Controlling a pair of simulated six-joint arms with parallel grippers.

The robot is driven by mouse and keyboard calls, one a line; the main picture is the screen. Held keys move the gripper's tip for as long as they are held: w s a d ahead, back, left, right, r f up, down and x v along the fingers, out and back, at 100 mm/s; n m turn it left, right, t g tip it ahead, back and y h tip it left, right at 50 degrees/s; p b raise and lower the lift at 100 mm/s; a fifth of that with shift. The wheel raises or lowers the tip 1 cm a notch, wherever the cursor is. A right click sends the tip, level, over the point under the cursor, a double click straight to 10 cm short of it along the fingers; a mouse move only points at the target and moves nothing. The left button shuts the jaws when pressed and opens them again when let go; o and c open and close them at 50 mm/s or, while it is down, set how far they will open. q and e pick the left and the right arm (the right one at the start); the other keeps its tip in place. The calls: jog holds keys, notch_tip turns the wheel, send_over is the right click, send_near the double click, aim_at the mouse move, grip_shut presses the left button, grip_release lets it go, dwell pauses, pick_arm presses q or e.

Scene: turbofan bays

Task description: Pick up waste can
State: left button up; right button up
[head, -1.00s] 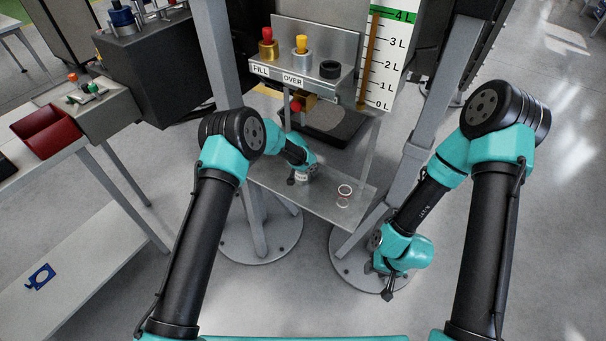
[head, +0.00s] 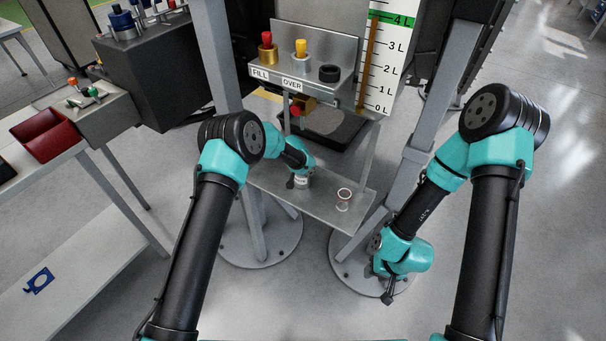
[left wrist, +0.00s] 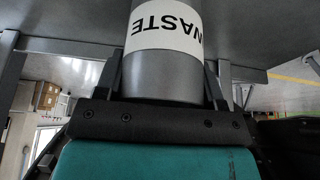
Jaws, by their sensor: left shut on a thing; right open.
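The waste can (left wrist: 165,72) is a grey cylinder with a white label reading WASTE, upside down in the left wrist view. It stands between the fingers of my left gripper (left wrist: 165,85), which is shut on it. In the head view the can (head: 302,181) shows as a small pale and grey piece at the left part of the low metal shelf (head: 318,203), mostly hidden by my left wrist. I cannot tell whether it touches the shelf. My right gripper (head: 388,293) hangs low at the right, away from the can, open and empty.
A clear cup (head: 343,199) stands on the shelf right of the can. Above are a panel with FILL and OVER labels (head: 277,78), a black tray (head: 335,128) and a litre scale (head: 385,60). Grey posts (head: 425,130) flank the shelf. A red bin (head: 45,135) is at left.

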pick_arm(q)
jog(key=shift+r, duration=0.2)
jog(key=s+r, duration=0.2)
jog(key=s, duration=0.6)
jog(key=s+r, duration=0.2)
jog(key=s, duration=0.6)
jog(key=shift+r, duration=0.3)
dwell(0.6)
jog(key=shift+a, duration=0.1)
